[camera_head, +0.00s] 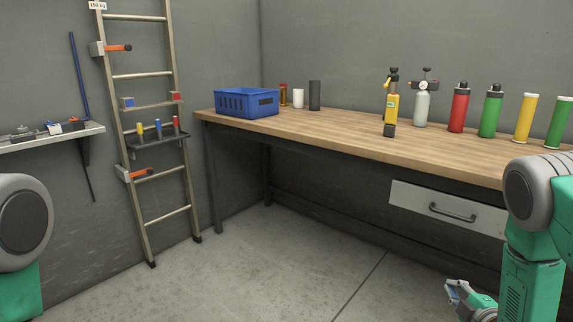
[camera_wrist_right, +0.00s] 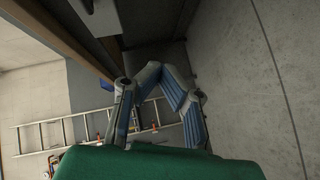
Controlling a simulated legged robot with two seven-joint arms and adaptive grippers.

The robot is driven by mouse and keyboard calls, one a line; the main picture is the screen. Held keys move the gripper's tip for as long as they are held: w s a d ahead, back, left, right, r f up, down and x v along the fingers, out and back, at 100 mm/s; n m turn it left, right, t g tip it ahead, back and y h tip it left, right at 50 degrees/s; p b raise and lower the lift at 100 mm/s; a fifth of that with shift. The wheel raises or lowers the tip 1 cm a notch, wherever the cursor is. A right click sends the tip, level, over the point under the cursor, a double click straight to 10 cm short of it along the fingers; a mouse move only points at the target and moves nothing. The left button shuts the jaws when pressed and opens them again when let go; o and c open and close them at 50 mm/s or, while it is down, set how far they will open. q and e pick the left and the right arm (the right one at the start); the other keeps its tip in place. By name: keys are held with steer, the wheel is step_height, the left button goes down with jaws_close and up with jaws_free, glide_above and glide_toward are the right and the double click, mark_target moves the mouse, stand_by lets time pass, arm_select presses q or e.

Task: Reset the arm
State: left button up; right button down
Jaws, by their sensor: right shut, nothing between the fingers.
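My right gripper (camera_head: 455,289) hangs low at the bottom right of the head view, below the drawer and in front of the workbench. It is shut and empty. In the right wrist view its blue-grey fingers (camera_wrist_right: 161,73) come together, with nothing between them. The green and grey links of my right arm stand at the right edge of the head view. Only the grey and green upper part of my left arm shows at the left edge; its gripper is out of view.
A ladder (camera_head: 144,120) leans left, beside a wall shelf (camera_head: 50,138). The floor (camera_head: 290,265) is clear.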

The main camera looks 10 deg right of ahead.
steer(key=s+a+f+m+g+y+p, duration=0.1)
steer(key=s+a+f+m+g+p, duration=0.2)
steer(key=s+a, duration=0.4)
steer(key=s+a+f+m+g+p, duration=0.1)
steer(key=s+a+f+m+g, duration=0.1)
steer(key=s+a+m+g, duration=0.4)
arm_select(q)
step_height(320, 180, up, 8)
steer(key=p, duration=0.2)
steer(key=shift+p, duration=0.4)
arm_select(e)
steer(key=s+a+r+m+g, duration=0.1)
steer(key=s+a+m+g, duration=0.1)
steer(key=s, duration=0.8)
steer(key=s+a+m+g, duration=0.1)
steer(key=s+a+g, duration=0.3)
steer(key=s+a, duration=0.3)
steer(key=s, duration=0.3)
steer(key=shift+s+r+m+y, duration=0.3)
steer(key=shift+s+r+m, duration=0.05)
steer(key=shift+m, duration=0.05)
arm_select(q)
steer(key=shift+a+f, duration=0.1)
steer(key=shift+a, duration=0.05)
steer(key=shift+a, duration=0.3)
arm_select(e)
steer(key=shift+a+r, duration=0.1)
steer(key=shift+a, duration=0.2)
